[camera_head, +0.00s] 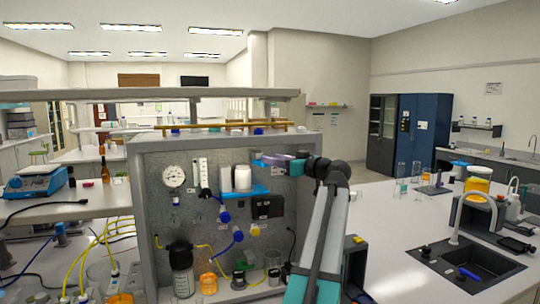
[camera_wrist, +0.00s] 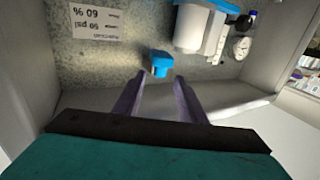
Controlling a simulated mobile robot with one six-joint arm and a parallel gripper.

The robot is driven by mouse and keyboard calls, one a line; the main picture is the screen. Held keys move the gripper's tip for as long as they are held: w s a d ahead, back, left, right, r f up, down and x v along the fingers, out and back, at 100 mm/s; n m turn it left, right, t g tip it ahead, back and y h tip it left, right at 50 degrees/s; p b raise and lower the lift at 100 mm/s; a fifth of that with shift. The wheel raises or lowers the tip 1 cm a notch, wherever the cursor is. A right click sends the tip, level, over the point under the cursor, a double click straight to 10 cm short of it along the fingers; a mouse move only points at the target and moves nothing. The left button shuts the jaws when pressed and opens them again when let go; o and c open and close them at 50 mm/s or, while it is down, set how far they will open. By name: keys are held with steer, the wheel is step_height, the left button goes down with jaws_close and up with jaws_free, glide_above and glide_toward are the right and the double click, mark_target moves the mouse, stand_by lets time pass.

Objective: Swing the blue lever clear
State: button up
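A small blue block-like piece, which I take for the blue lever (camera_wrist: 161,63), stands out near the speckled back panel in the wrist view. It appears just beyond and between my two purple fingertips. My gripper (camera_wrist: 160,80) is open, with nothing between the fingers; I cannot tell whether either finger touches the lever. In the head view my gripper (camera_head: 272,160) reaches in from the right at the upper part of the rig panel, and a bit of blue (camera_head: 257,162) shows at its tip. The lever's base is hidden there.
White cylinders (camera_head: 242,178) sit in a blue bracket (camera_head: 258,191) below my gripper. A pressure gauge (camera_head: 174,176) and blue valve knobs (camera_head: 225,217) are to the left. A black box (camera_head: 268,207) is lower down. The rig's grey side walls (camera_head: 139,220) enclose the panel.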

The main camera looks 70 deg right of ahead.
steer(key=shift+p+x, duration=0.35)
steer(key=shift+x, duration=1.05)
jaws_close()
steer(key=shift+d+f+b, duration=0.1)
steer(key=shift+b, duration=0.3)
steer(key=shift+s+d+n+t+y+b, duration=0.15)
steer(key=shift+d+n+t+y+b, duration=0.2)
steer(key=shift+y+b, duration=0.4)
steer(key=shift+s+d+n+t+y+b, duration=0.1)
steer(key=shift+d+n+t+y+b, duration=0.1)
steer(key=shift+n+y+b, duration=0.75)
steer(key=shift+s+d+n+t+y+b, duration=0.15)
steer(key=shift+y+b, duration=0.45)
steer(key=shift+b, duration=0.8)
